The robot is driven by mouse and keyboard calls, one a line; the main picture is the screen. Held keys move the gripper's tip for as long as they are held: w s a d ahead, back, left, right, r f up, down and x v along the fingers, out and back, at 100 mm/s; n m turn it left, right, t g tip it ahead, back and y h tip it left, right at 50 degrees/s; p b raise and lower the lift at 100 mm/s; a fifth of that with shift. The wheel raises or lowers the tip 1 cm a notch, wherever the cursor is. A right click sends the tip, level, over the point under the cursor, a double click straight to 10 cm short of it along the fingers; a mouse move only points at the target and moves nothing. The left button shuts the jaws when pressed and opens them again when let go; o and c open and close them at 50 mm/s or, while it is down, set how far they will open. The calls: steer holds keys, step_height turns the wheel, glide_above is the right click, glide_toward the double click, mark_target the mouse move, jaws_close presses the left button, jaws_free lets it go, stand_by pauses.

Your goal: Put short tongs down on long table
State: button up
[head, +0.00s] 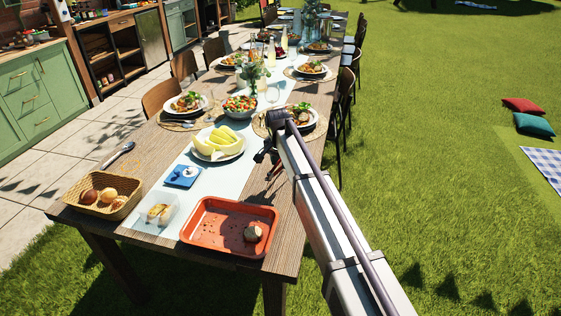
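The long table (150,187) is wooden with a pale blue runner and stretches away from me. My arm reaches in from the lower right, and my gripper (265,158) is over the table's right side, right of the plate of yellow melon. A small dark and reddish thing (274,173) shows just below the gripper. It may be the short tongs, but it is too small to tell, and I cannot tell whether it is held or touches the table. The fingers are too small and partly hidden to show whether they are open.
An orange tray (190,237) with a brown lump, a clear container (157,211), a bread basket (130,202), a blue item (183,177) and a dark-handled utensil (121,155) are at the near end. Plated meals fill the far part. Bare wood shows at the left edge.

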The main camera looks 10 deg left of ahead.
mark_target(281, 182)
step_height(281, 182, down, 7)
steer(key=b, duration=0.6)
steer(key=shift+r, duration=0.1)
steer(key=o, duration=0.6)
steer(key=shift+r, duration=0.1)
steer(key=r+p, duration=0.7)
steer(key=s+r+p, duration=0.1)
steer(key=r+p, duration=0.2)
steer(key=p, duration=0.1)
steer(key=shift+a+r, duration=0.2)
steer(key=shift+r, duration=0.1)
